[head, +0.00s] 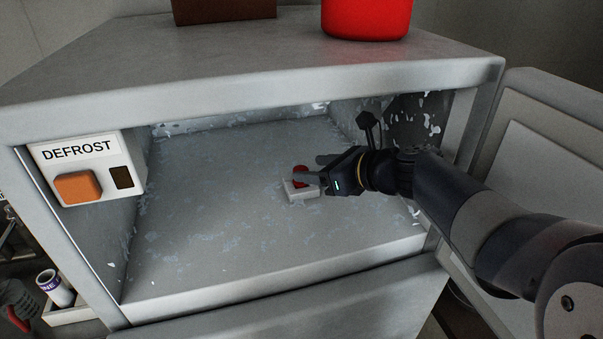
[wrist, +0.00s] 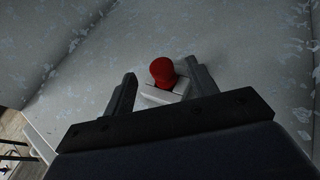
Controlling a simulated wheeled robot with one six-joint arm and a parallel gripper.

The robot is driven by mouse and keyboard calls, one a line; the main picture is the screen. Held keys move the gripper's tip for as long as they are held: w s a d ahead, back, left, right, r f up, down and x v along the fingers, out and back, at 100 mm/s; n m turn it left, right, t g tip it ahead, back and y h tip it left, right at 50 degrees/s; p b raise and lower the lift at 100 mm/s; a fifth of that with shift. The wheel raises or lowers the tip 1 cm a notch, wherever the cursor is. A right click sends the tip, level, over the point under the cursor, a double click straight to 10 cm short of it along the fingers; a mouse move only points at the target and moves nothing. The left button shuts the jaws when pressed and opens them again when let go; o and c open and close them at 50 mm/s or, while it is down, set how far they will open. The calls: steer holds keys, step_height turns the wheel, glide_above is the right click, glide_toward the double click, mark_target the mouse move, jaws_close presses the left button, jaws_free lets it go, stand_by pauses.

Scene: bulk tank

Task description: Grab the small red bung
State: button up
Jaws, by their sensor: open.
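The small red bung (head: 300,170) stands on a small white block (head: 301,192) on the frosted floor of the compartment. In the wrist view the bung (wrist: 163,71) has a rounded red top and sits on the pale block (wrist: 160,95). My gripper (head: 318,170) reaches in from the right, with its fingers at the bung. In the wrist view my open gripper (wrist: 163,88) has one finger to the left, apart from the bung, and the other close at its right. I cannot tell whether that right finger touches it. Part of the bung is hidden behind a finger in the head view.
The compartment (head: 210,230) has frosty walls and a raised front edge. A DEFROST panel (head: 85,165) with an orange button is at its left. A red container (head: 366,18) and a brown box (head: 222,10) stand on top. An open door (head: 550,150) is at the right.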

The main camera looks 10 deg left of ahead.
mark_target(301, 169)
steer(key=shift+p+x, duration=0.4)
steer(key=shift+x, duration=1.95)
steer(key=shift+f, duration=0.1)
steer(key=c, duration=1)
